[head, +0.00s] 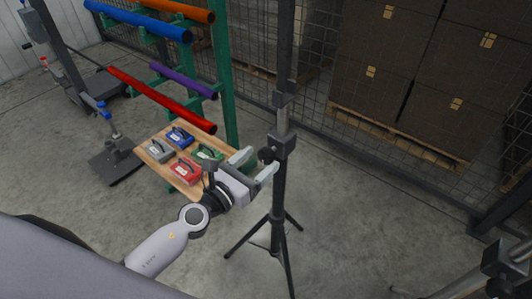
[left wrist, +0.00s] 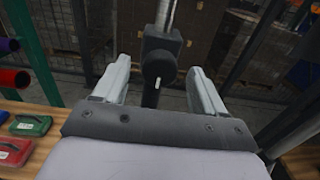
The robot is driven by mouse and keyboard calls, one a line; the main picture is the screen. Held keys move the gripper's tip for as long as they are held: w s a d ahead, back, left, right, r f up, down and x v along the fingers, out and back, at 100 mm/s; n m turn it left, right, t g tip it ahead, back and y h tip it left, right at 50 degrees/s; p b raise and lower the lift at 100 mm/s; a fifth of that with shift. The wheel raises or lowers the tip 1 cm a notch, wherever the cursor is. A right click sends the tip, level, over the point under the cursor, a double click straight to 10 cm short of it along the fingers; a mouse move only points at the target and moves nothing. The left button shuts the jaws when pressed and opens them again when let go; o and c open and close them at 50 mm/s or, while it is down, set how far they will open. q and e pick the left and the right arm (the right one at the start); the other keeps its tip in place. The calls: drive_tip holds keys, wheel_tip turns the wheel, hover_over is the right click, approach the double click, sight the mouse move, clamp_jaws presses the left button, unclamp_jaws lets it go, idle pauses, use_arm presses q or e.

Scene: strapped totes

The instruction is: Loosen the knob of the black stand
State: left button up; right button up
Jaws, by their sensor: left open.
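The black stand (head: 279,190) is an upright tripod in the middle of the head view. A lighter tube rises from its clamp collar (head: 284,145). Its dark round knob (head: 265,155) sticks out from the collar toward my left gripper (head: 257,164). My left gripper is open, with its fingertips close to the knob. In the left wrist view the knob (left wrist: 158,63) appears centred between the two spread fingers, below the collar (left wrist: 162,41). I cannot tell whether the fingertips reach past it; they do not grip it.
A wooden table (head: 160,153) with several coloured cases stands left of the stand. Behind it, a green rack (head: 223,75) holds coloured tubes. A mesh fence (head: 258,50) and dark stacked boxes (head: 385,65) are behind.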

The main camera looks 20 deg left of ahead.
sight(263, 158)
use_arm(q)
drive_tip(key=shift+x, duration=1.8)
drive_tip(key=c, duration=1)
